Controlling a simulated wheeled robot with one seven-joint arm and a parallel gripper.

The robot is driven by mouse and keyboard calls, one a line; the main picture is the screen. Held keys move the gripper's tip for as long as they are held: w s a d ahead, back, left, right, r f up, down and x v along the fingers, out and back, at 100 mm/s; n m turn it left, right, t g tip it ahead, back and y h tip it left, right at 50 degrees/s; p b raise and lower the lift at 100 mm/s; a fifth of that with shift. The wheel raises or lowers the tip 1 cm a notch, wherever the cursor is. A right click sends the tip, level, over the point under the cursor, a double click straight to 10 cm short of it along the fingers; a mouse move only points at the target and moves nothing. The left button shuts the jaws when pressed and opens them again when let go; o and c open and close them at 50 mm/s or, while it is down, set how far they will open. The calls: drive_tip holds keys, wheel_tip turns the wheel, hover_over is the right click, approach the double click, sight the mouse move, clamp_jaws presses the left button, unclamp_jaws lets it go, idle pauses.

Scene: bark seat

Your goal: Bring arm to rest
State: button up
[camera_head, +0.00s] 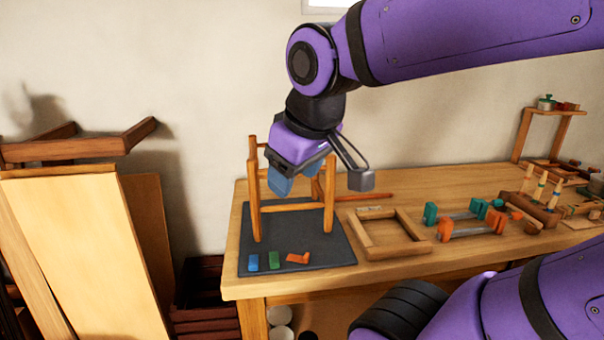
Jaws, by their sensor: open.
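My purple arm reaches in from the upper right and bends down at its wrist. My gripper (320,183) is open above the wooden stool frame (328,197), which stands upright on a dark mat (338,243) on the workbench. A grey finger tip shows to the right of the frame's top. A blue shape (280,184) shows under the gripper's left side; I cannot tell whether it is part of the gripper. The gripper hides part of the frame's top, and I cannot tell whether they touch.
Blue, green and orange pieces (298,258) lie at the mat's front. To the right on the workbench (290,282) are a flat wooden frame (364,253), clamps (445,229), a tool rack and a small shelf (555,111). Boards (88,255) lean at the left.

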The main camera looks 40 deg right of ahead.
drive_tip(key=shift+s+a+r+m+y, duration=0.15)
drive_tip(key=shift+s+m+y, duration=0.05)
drive_tip(key=shift+s+m, duration=0.3)
drive_tip(key=shift+s+a+r+m+y, duration=0.1)
drive_tip(key=shift+s+a+m+y, duration=0.1)
drive_tip(key=shift+s+m, duration=0.3)
drive_tip(key=shift+s, duration=0.1)
